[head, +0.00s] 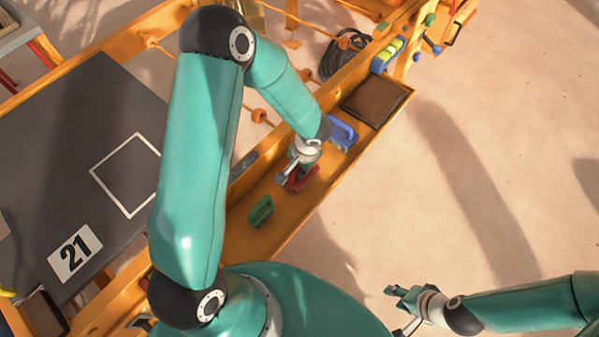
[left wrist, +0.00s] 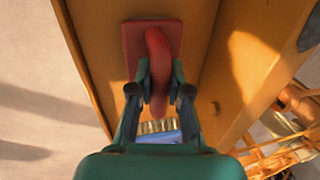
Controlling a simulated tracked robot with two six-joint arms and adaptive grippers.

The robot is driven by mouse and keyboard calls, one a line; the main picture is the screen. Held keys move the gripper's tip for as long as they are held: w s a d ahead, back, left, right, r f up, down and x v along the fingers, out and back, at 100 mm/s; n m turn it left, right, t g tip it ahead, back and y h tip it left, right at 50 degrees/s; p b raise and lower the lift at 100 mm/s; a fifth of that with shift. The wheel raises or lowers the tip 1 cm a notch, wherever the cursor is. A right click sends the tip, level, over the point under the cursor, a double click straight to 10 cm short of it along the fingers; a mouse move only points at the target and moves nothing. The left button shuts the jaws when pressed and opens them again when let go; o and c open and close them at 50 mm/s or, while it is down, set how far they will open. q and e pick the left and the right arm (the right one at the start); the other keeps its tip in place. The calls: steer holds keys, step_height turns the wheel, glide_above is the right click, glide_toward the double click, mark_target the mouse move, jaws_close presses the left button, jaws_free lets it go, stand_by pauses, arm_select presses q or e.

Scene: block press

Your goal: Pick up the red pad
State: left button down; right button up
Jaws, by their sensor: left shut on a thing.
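The red pad (head: 303,178) lies on the orange shelf of the bench in the head view, mostly covered by my left gripper (head: 298,176). In the left wrist view the red pad (left wrist: 137,42) shows a flat base with a raised curved handle. The fingers of my left gripper (left wrist: 159,92) are shut on that handle from both sides. Whether the pad touches the shelf or is lifted I cannot tell. My right gripper (head: 402,293) hangs over the sandy floor at the lower right, away from the pad; its fingers are too small to judge.
A green pad (head: 261,211) and a blue pad (head: 343,134) stand on the shelf on either side of the red one. A brown square mat (head: 375,100) lies at the shelf's far end. A dark board (head: 55,160) with a white square outline and "21" lies left.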

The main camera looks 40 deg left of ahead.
arm_select(q)
steer(key=shift+r, duration=0.1)
step_height(320, 180, up, 20)
steer(key=p, duration=0.2)
steer(key=shift+p, duration=0.3)
